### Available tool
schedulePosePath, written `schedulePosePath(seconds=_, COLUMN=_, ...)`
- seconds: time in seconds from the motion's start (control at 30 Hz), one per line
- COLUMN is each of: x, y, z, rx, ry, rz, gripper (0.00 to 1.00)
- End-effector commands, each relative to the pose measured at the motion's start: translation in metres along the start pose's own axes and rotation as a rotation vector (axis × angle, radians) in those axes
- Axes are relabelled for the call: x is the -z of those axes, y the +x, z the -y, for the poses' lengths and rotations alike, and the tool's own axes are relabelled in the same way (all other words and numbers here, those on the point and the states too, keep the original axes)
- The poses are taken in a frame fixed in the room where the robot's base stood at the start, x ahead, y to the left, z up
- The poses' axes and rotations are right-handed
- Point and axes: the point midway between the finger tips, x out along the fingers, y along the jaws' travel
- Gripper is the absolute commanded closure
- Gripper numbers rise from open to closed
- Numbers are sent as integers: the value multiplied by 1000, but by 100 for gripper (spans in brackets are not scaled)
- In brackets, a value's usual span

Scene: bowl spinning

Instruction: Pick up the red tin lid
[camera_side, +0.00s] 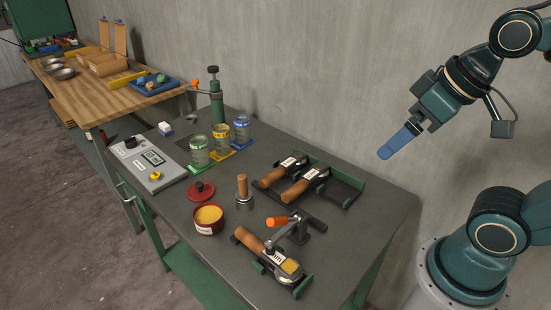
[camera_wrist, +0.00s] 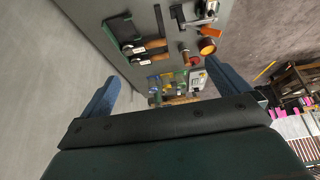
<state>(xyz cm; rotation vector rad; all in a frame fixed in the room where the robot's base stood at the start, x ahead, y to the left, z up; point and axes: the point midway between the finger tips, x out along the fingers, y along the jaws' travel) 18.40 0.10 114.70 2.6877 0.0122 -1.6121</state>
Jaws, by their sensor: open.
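The red tin lid (camera_side: 201,190) lies on the grey workbench, a round red disc with a dark knob on top. It is beside an open red tin (camera_side: 208,221) with yellow-orange contents and a white label. In the wrist view a small red patch next to the tin (camera_wrist: 207,47) looks like the lid (camera_wrist: 195,61), partly hidden. My gripper (camera_side: 385,153) has blue fingers and is raised well above and to the right of the bench, far from the lid. In the wrist view my gripper (camera_wrist: 168,76) is open, with nothing between its fingers.
A wooden-handled stamp (camera_side: 242,189) stands right of the lid. A clamp with an orange grip (camera_side: 290,226) and wooden-handled tools (camera_side: 296,189) lie nearer my arm. Several labelled cans (camera_side: 221,138) and a grey panel (camera_side: 152,164) are behind. A wall runs along the bench.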

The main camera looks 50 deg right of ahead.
Motion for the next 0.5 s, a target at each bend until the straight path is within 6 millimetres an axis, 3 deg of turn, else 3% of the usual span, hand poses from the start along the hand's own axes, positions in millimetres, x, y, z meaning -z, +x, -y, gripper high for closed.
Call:
schedulePosePath(seconds=0.17, x=23, y=2, z=3, rx=11, ry=-35, rz=12, gripper=0)
schedulePosePath(seconds=0.5, x=97, y=21, z=15, rx=53, ry=-157, rz=36, gripper=0)
